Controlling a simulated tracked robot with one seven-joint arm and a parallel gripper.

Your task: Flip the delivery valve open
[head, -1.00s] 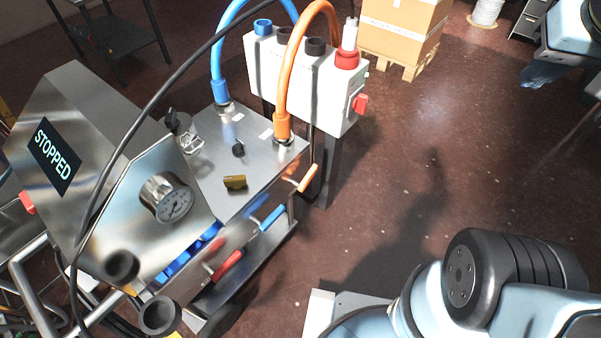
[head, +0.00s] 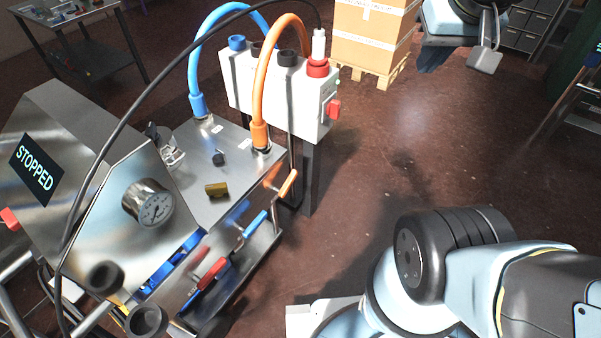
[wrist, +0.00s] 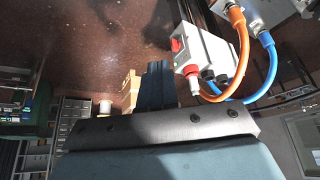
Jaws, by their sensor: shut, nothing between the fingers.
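Three lever handles show on the front of the steel machine in the head view: an orange lever (head: 288,183), a blue lever (head: 254,224) and a red lever (head: 211,273). I cannot tell from labels which is the delivery valve. A brass-coloured knob (head: 216,189) and a small black knob (head: 218,158) sit on the machine's top plate. My gripper (head: 432,62) is high at the upper right, far from the levers and touching nothing. Its fingers also show in the wrist view (wrist: 157,85), shut and empty, pointing towards the floor and boxes.
The machine's screen (head: 35,170) reads STOPPED, beside a round gauge (head: 148,203). An orange hose (head: 262,85) and a blue hose (head: 194,75) arch to a white box (head: 290,95) with a red switch (head: 333,108). Cartons (head: 370,35) stand on a pallet behind.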

